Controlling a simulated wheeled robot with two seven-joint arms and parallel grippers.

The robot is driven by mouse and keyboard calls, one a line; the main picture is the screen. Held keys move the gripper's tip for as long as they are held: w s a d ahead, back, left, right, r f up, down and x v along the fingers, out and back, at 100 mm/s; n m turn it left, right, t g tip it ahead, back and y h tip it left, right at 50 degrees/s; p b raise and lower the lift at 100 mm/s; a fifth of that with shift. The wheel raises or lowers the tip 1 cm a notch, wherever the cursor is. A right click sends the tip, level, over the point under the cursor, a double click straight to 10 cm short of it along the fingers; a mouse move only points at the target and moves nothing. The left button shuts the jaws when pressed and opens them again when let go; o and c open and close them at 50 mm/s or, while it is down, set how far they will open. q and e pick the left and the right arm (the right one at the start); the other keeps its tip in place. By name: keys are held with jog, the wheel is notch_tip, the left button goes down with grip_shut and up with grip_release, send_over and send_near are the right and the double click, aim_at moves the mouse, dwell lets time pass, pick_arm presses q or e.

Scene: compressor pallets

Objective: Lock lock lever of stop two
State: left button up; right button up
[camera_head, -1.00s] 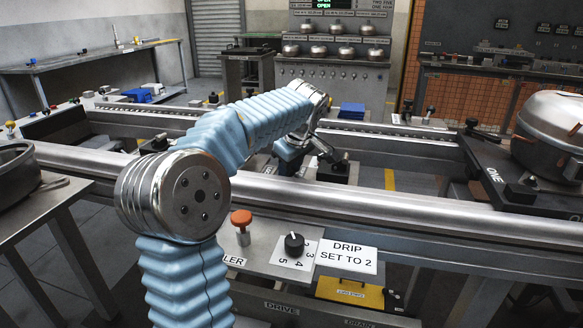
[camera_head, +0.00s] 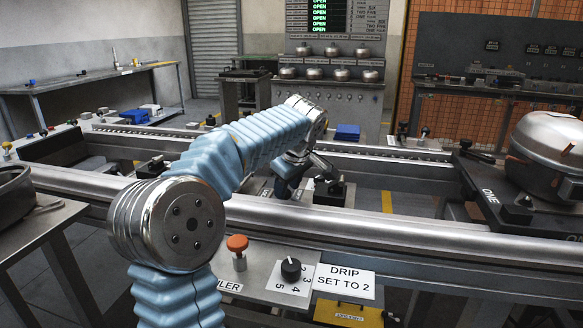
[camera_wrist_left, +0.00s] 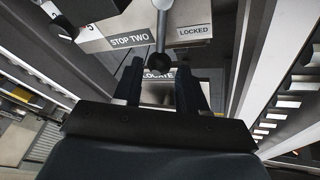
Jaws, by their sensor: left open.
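The lock lever (camera_wrist_left: 162,60) of stop two shows in the left wrist view as a metal rod with a dark round knob at its end. The rod comes down from the top edge, between a "STOP TWO" label (camera_wrist_left: 133,40) and a "LOCKED" label (camera_wrist_left: 195,31). My left gripper (camera_wrist_left: 160,92) is open, its two dark fingers either side of the line of the knob. The knob appears just beyond the fingertips; I cannot tell if they touch. In the head view my left gripper (camera_head: 284,186) is low behind the front rail, partly hidden by my arm. My right gripper is not in view.
A long metal rail (camera_head: 400,228) runs across in front of the gripper. A compressor (camera_head: 548,155) sits on a dark pallet (camera_head: 490,190) at right. A control panel with an orange button (camera_head: 237,243) and a black dial (camera_head: 291,268) is nearest. A blue block (camera_head: 347,132) lies beyond.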

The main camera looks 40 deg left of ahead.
pick_arm(q)
jog(key=p+v, duration=0.1)
jog(key=v, duration=1.1)
jog(key=shift+f, duration=0.1)
